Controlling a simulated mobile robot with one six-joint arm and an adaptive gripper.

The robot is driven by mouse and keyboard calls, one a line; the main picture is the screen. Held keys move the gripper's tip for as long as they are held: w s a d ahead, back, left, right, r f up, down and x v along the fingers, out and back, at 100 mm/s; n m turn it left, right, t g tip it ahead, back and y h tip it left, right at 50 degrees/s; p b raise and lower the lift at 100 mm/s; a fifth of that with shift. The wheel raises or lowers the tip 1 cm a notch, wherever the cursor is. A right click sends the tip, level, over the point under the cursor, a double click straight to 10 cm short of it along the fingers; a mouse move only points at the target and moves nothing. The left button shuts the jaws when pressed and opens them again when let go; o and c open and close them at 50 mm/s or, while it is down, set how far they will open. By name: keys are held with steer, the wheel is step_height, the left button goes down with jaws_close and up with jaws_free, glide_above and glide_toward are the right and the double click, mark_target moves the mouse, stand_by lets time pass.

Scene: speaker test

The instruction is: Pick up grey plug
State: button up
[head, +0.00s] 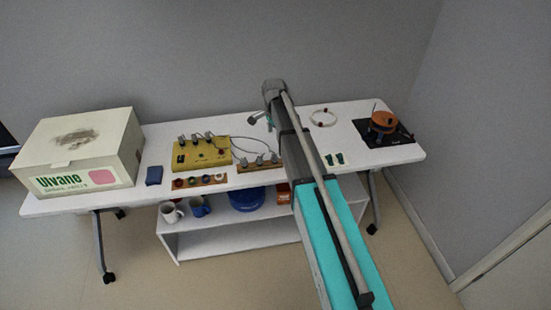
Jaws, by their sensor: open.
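Several small grey plugs or connectors stand in two places on the white table; I cannot tell which one the task means. Some grey plugs (259,161) stand in a row on a low wooden strip (250,168), left of my arm. Others (195,138) stand along the top of a yellow box (187,160), with thin cables by them. My gripper (254,119) is small in view, above the back of the table, near the far end of my arm. It is open and apart from the plugs. My arm hides part of the table beside the strip.
A large cardboard box (75,150) fills the table's left end. A blue block (154,175) and a strip of coloured knobs (200,181) lie near the front edge. A white cable loop (323,118) and an orange reel on a black board (384,122) are right.

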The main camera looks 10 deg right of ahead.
mark_target(275, 153)
steer(key=shift+f, duration=0.1)
step_height(275, 153, down, 8)
steer(key=b, duration=0.8)
steer(key=shift+f+b, duration=0.25)
steer(key=shift+b, duration=0.05)
steer(key=shift+f, duration=0.1)
steer(key=f+b, duration=0.3)
steer(key=shift+w+d, duration=0.15)
steer(key=shift+w, duration=0.2)
steer(key=shift+f+b, duration=1)
steer(key=shift+b, duration=0.1)
steer(key=c, duration=0.8)
